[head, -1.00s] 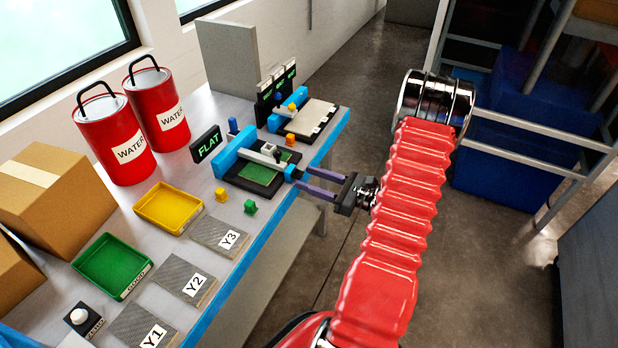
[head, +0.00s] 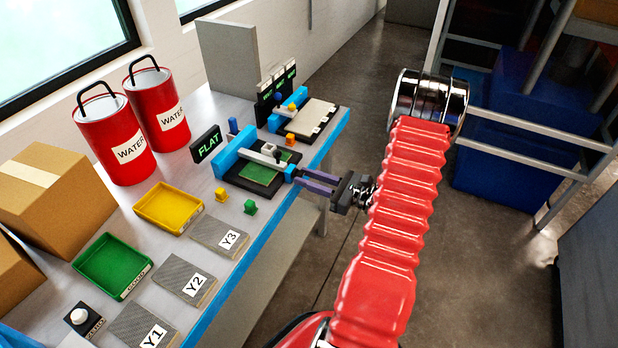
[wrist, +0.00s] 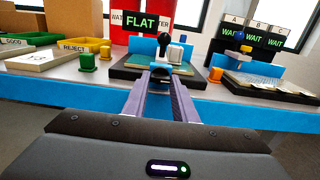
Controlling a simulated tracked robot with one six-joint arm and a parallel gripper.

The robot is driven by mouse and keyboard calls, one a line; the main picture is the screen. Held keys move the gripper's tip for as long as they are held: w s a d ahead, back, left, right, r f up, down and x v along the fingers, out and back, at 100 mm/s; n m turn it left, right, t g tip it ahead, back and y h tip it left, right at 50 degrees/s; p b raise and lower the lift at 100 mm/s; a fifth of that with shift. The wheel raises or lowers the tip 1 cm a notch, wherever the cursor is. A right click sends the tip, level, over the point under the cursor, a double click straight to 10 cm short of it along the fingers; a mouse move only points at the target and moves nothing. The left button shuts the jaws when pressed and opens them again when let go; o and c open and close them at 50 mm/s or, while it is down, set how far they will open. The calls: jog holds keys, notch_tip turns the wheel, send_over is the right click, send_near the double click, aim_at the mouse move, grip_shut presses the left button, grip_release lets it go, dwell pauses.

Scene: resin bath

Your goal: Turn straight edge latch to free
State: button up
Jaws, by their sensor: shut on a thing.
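The flatness fixture is a dark base (head: 238,181) with a green plate (head: 255,174), below a sign reading FLAT (head: 207,143). A grey straight edge (head: 258,157) with a small knob spans it between blue blocks. My gripper (head: 299,178) reaches in from the right at the fixture's near end.
Yellow (head: 222,194) and green (head: 250,207) blocks stand left of the fixture. A yellow tray (head: 168,207), a green tray (head: 112,265) and labelled grey plates (head: 220,236) lie further left. Another fixture (head: 307,117) stands behind.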

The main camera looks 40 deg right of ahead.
jog(key=shift+d, duration=0.15)
jog(key=shift+c, duration=0.2)
jog(key=shift+n, duration=0.4)
jog(key=shift+f+n, duration=0.1)
jog(key=shift+n, duration=8.5)
jog(key=shift+a, duration=0.2)
jog(key=o, duration=1)
jog(key=shift+o, duration=0.2)
